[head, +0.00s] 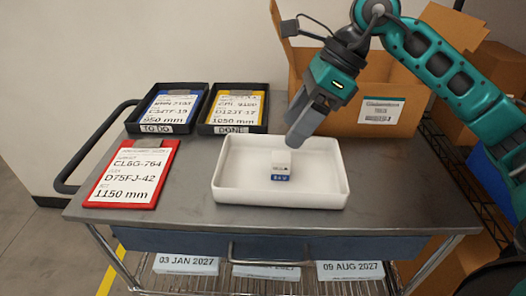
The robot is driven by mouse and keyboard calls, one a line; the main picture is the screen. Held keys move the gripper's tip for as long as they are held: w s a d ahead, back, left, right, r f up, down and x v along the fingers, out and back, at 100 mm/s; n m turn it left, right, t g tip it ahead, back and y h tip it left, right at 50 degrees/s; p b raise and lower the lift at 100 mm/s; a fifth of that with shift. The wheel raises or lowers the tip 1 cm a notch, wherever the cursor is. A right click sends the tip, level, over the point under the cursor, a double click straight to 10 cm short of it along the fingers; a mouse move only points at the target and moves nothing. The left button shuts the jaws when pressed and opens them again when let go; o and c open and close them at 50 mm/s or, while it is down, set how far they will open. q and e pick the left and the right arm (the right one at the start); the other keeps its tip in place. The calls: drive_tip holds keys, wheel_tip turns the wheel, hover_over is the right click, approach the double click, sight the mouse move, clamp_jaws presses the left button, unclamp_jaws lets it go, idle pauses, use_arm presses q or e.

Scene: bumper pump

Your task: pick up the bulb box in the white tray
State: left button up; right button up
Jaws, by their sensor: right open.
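The bulb box (281,166) is a small white and blue box. It sits inside the white tray (336,190), near the middle of its floor. The tray lies on the grey metal top of the cart. My right gripper (292,143) points down over the back edge of the tray, above and slightly to the right of the box. It is apart from the box, and its jaws are open and empty. My left gripper is not in the picture.
A red clipboard (130,174) lies left of the tray. Two black trays with clipboards, labelled TO DO (157,128) and DONE (231,129), stand behind it. An open cardboard box (345,122) stands behind the white tray. A drawer (280,244) is below the cart top (190,185).

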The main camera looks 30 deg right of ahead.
sight(282, 157)
drive_tip(key=shift+h, duration=0.9)
drive_tip(key=f, duration=0.2)
drive_tip(key=w+f, duration=0.1)
drive_tip(key=f, duration=0.1)
drive_tip(key=w+f+b, duration=0.1)
drive_tip(key=f, duration=0.1)
drive_tip(key=shift+w+d+f, duration=0.1)
drive_tip(key=shift+w+d, duration=0.05)
drive_tip(key=shift+d, duration=0.25)
drive_tip(key=x, duration=0.5)
drive_tip(key=shift+w+d+f, duration=0.1)
drive_tip(key=shift+w+f, duration=0.05)
drive_tip(key=shift+w, duration=0.05)
drive_tip(key=shift+t, duration=0.3)
drive_tip(key=c, duration=1)
